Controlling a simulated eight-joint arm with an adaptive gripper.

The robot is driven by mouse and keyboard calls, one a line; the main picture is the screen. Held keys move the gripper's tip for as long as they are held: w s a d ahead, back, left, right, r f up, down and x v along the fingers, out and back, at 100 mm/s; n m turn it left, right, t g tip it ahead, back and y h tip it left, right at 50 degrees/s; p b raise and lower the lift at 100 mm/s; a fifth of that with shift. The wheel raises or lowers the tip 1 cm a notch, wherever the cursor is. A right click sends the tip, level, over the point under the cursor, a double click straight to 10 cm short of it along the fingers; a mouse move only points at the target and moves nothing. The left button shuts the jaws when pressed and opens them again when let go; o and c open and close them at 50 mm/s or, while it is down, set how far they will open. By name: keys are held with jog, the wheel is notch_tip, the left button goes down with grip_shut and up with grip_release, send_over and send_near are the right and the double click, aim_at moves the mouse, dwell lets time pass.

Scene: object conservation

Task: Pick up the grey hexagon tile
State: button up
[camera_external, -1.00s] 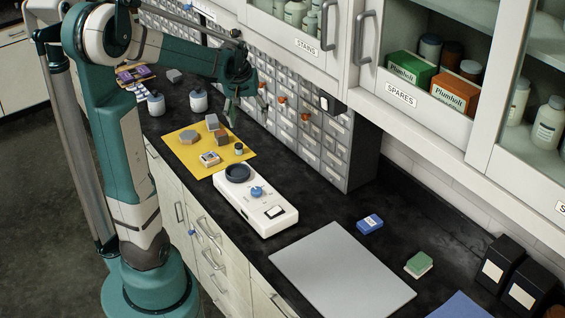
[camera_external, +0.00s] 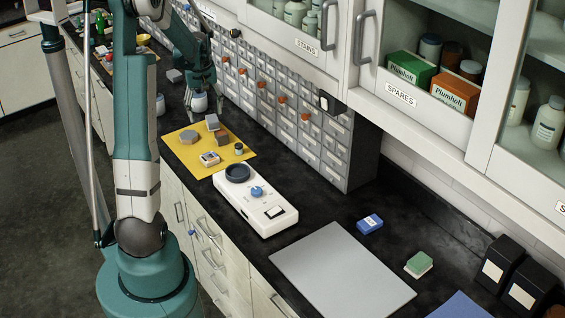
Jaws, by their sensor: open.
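The grey hexagon tile (camera_external: 189,137) lies flat on the left part of a yellow mat (camera_external: 205,168) on the dark counter. My gripper (camera_external: 202,115) is open, with its fingers pointing down above the back edge of the mat. It is behind and a little right of the tile in the picture, apart from it. Nothing shows between the fingers, though a white jar stands behind them.
Also on the mat are a grey block (camera_external: 212,122), a brown block (camera_external: 221,139), a small dark jar (camera_external: 239,149) and a pale box (camera_external: 209,159). A white device (camera_external: 255,205) stands in front. Drawer cabinets (camera_external: 290,110) line the right.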

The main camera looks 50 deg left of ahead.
jog(key=n+p, duration=0.2)
send_over(188, 134)
jog(key=shift+g+h, duration=0.3)
jog(key=f, duration=0.4)
jog(key=shift+a+f, duration=0.25)
jog(key=shift+f, duration=1.3)
jog(key=shift+f, duration=2.6)
jog(key=c, duration=1.1)
